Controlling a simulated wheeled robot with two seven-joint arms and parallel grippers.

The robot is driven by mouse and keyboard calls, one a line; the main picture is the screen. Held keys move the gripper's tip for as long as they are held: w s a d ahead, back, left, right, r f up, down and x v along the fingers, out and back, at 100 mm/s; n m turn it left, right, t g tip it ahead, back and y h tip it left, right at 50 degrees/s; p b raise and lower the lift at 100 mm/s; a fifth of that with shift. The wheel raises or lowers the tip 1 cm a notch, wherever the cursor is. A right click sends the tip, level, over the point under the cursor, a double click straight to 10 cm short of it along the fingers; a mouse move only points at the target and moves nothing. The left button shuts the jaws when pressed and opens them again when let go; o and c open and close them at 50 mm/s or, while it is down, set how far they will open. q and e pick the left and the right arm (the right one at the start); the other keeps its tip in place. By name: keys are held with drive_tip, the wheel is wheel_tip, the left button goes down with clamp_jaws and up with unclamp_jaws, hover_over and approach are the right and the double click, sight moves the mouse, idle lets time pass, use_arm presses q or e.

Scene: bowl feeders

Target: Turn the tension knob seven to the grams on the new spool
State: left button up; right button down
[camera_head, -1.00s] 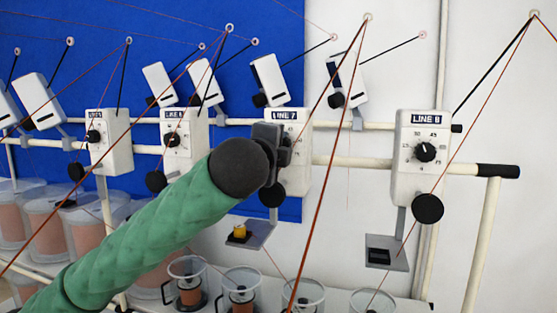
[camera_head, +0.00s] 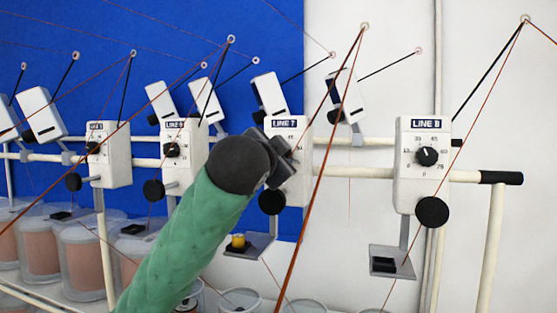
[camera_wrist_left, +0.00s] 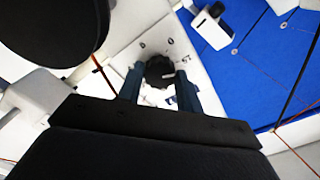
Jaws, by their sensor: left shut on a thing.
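The LINE 7 tension box (camera_head: 296,190) is white and hangs on the rail right of centre. My left arm, in a green sleeve, reaches up to it, and its left gripper (camera_head: 284,160) is at the dial, tilted. In the left wrist view the black tension knob (camera_wrist_left: 158,72) sits between the two fingers of the gripper (camera_wrist_left: 160,92), which is shut on it. Printed dial numbers show around the knob, seen at an angle. In the head view the gripper hides this knob. No readable grams label on a spool shows. My right gripper is out of view.
The LINE 8 box (camera_head: 422,165) with its own knob stands to the right, and other line boxes stand left. A small shelf (camera_head: 250,246) below LINE 7 holds a yellow piece. Red-brown threads cross in front. Tubs with spools (camera_head: 90,255) stand lower left.

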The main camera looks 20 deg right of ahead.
use_arm(q)
drive_tip(key=shift+f+n, duration=0.2)
drive_tip(key=shift+n, duration=0.5)
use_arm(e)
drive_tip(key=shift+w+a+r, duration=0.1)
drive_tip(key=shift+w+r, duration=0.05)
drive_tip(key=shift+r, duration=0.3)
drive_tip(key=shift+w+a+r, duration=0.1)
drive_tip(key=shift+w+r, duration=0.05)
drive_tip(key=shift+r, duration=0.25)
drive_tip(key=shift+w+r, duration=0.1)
use_arm(q)
drive_tip(key=o, duration=1)
drive_tip(key=shift+r, duration=0.1)
drive_tip(key=shift+s+a+b, duration=0.1)
drive_tip(key=shift+s+b, duration=0.1)
drive_tip(key=shift+b, duration=0.1)
drive_tip(key=b+v, duration=0.2)
drive_tip(key=v, duration=0.5)
drive_tip(key=shift+s+a, duration=0.1)
drive_tip(key=shift+a, duration=0.05)
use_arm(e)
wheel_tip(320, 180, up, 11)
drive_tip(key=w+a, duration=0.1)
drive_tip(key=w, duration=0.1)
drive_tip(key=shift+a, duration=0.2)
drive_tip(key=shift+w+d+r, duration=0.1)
